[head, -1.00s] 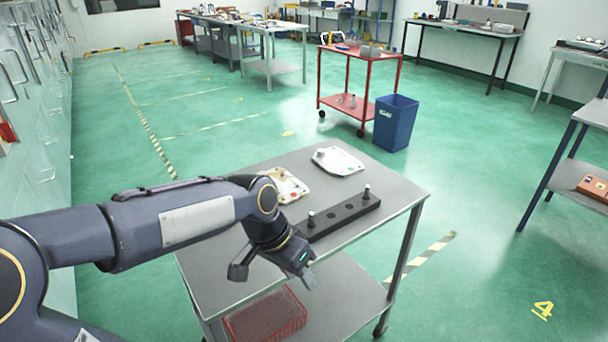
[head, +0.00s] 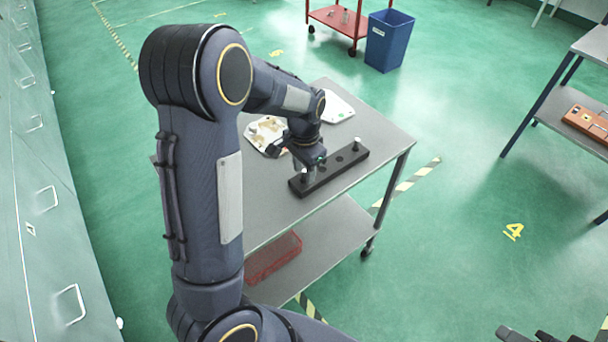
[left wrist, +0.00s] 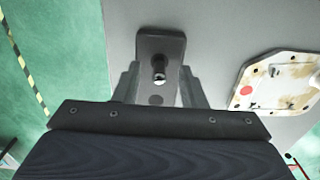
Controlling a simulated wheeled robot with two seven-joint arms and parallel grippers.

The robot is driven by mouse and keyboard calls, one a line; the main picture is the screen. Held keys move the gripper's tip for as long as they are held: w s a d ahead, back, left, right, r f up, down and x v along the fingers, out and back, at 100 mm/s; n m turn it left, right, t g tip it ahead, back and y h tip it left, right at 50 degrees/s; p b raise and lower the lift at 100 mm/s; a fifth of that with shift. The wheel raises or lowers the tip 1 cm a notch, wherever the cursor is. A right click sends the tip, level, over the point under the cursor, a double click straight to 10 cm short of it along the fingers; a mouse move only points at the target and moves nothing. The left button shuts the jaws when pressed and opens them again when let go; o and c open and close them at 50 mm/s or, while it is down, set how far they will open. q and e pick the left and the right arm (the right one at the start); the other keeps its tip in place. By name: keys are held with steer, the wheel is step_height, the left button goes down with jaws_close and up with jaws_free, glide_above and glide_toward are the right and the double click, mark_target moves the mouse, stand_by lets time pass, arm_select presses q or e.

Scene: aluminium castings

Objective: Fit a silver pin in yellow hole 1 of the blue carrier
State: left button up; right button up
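A black block (head: 330,173) with a row of round holes lies on the grey table. A silver pin (head: 357,142) stands upright near its right end. Another silver pin (left wrist: 159,70) stands near the other end, seen in the left wrist view. My left gripper (head: 309,172) is over that end; its two fingers (left wrist: 160,80) are open, one on each side of this pin, with gaps showing. A tan and white plate-like casting (head: 262,132) with a red spot lies behind the gripper, partly hidden by my arm. A white casting (head: 338,108) lies farther back. I cannot make out a blue carrier or a yellow hole.
A red mesh basket (head: 274,258) sits on the table's lower shelf. A blue bin (head: 388,42) and a red trolley (head: 345,18) stand on the floor behind. The table's front left part is bare. Part of my right arm shows at the bottom right corner.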

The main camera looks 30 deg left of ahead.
arm_select(q)
steer(key=shift+f, duration=0.65)
jaws_close()
steer(key=shift+r, duration=0.1)
